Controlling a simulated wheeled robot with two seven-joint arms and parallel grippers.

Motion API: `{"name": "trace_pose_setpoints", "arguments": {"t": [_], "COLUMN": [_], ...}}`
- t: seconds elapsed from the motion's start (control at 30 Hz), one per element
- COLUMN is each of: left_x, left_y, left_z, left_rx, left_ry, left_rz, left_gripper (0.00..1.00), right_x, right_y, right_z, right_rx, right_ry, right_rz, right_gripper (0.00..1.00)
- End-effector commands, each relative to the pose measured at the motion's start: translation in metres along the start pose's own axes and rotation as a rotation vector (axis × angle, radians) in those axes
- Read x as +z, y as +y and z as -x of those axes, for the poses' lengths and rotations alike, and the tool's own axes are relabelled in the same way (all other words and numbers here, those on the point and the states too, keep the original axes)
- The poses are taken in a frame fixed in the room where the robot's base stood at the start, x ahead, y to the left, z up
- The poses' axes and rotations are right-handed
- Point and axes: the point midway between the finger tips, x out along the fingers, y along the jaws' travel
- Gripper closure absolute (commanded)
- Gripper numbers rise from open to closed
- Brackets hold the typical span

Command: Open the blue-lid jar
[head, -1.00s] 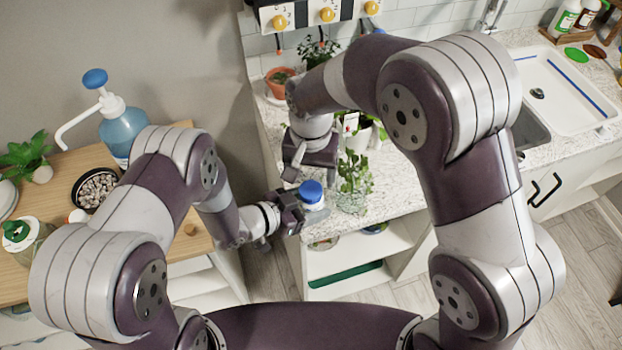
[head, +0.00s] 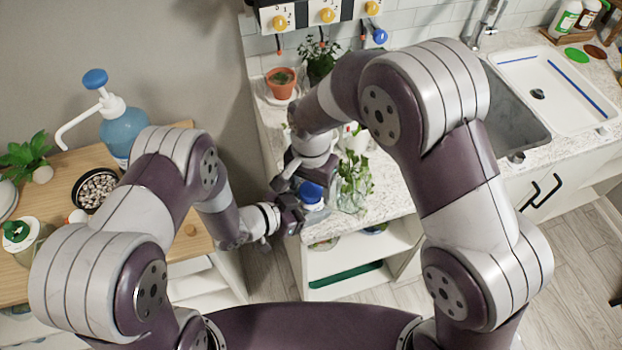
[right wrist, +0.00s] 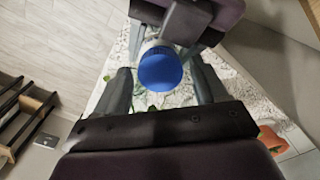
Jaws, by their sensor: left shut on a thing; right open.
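The blue-lid jar stands upright near the counter's front left corner in the head view, its blue lid (head: 311,192) on top. My left gripper (head: 293,214) comes in from the left and is shut on the jar's side. My right gripper (head: 300,180) is open just above and behind the lid. In the right wrist view the blue lid (right wrist: 160,69) lies between the open fingers of my right gripper (right wrist: 160,88), with space on both sides. The jar's body is mostly hidden there.
A glass with a leafy cutting (head: 353,185) stands close to the right of the jar. A terracotta pot (head: 281,84) and other plants stand farther back. A wooden-topped table with a blue pump bottle (head: 124,130) is at left. The sink (head: 515,120) is at right.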

Motion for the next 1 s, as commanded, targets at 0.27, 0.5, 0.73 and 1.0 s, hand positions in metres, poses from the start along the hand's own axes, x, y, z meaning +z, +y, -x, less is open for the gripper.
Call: {"name": "trace_pose_setpoints", "arguments": {"t": [0.27,0.5,0.73,1.0], "left_x": [-0.0004,-0.0004,-0.0004,-0.0003], "left_y": [-0.0002,-0.0003,-0.0003,-0.0003], "left_z": [0.0000,0.0000,0.0000,0.0000], "left_rx": [0.000,0.000,-0.001,-0.001], "left_ry": [0.001,0.001,0.001,0.001], "left_rz": [0.000,0.000,0.000,0.000], "left_gripper": [1.00,1.00,1.00,1.00], "right_x": [0.0000,0.0000,-0.0001,-0.0001], "right_y": [0.0000,0.0003,0.0004,0.0004], "right_z": [0.0004,0.0005,0.0007,0.0006], "right_rx": [0.000,0.001,0.001,0.001], "right_ry": [0.000,0.000,-0.001,-0.001], "right_rz": [0.000,0.154,0.301,0.299], "right_gripper": [0.86,0.86,0.86,0.24]}}
